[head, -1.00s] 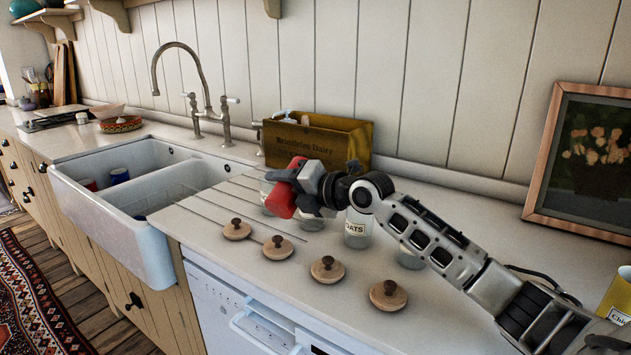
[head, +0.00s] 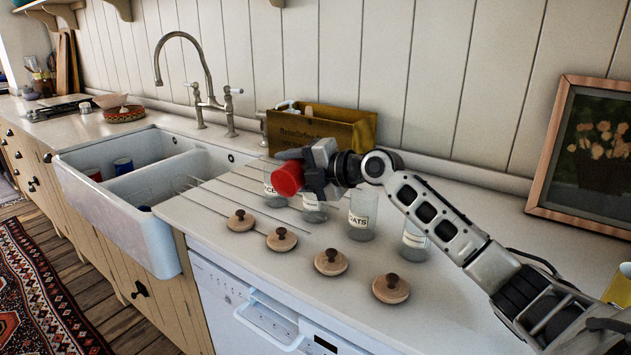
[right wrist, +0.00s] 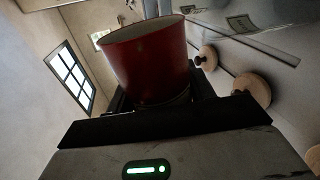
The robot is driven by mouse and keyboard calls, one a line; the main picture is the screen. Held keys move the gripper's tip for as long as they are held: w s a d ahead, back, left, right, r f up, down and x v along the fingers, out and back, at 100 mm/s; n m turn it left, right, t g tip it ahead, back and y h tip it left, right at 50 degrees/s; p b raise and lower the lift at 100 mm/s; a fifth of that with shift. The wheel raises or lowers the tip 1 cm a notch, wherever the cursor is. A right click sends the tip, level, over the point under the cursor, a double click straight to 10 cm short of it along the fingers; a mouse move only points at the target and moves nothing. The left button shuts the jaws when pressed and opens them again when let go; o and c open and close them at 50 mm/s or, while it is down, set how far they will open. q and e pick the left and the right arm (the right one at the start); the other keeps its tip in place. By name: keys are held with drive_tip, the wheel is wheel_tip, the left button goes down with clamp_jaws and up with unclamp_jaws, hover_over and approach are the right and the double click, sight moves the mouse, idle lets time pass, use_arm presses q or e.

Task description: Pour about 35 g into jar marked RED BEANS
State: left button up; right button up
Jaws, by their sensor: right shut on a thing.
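My right gripper (head: 304,176) is shut on a red cup (head: 287,179) and holds it above the counter by the jars. The cup lies tilted in the head view; its rim and pale inner wall show in the right wrist view (right wrist: 150,65), but its contents cannot be made out. Several glass jars stand in a row: one with a label ending in "CE" (head: 275,201), one partly behind the gripper (head: 315,215), the OATS jar (head: 362,212) and one at the right behind my arm (head: 414,242). No label reads clearly as RED BEANS. My left gripper is out of view.
Several wooden lids with knobs (head: 331,263) lie along the counter's front. A wooden dairy crate (head: 350,135) stands behind the jars. A white double sink (head: 125,230) is at left, a framed picture (head: 590,160) at right, and a yellow box (head: 620,284) at the right edge.

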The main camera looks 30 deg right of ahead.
drive_tip(key=shift+d+f+m+b, duration=0.1)
drive_tip(key=shift+m+b, duration=0.2)
drive_tip(key=shift+b, duration=0.1)
idle(0.8)
drive_tip(key=shift+w+d+r+m+g+y+b, duration=0.2)
drive_tip(key=shift+d+r+m+y+b, duration=0.25)
drive_tip(key=shift+m, duration=0.5)
drive_tip(key=shift+w+d+r+m+g+y+b, duration=0.1)
drive_tip(key=shift+w+d+r+m+g+y, duration=0.15)
drive_tip(key=shift+r+m+y, duration=0.5)
idle(4.5)
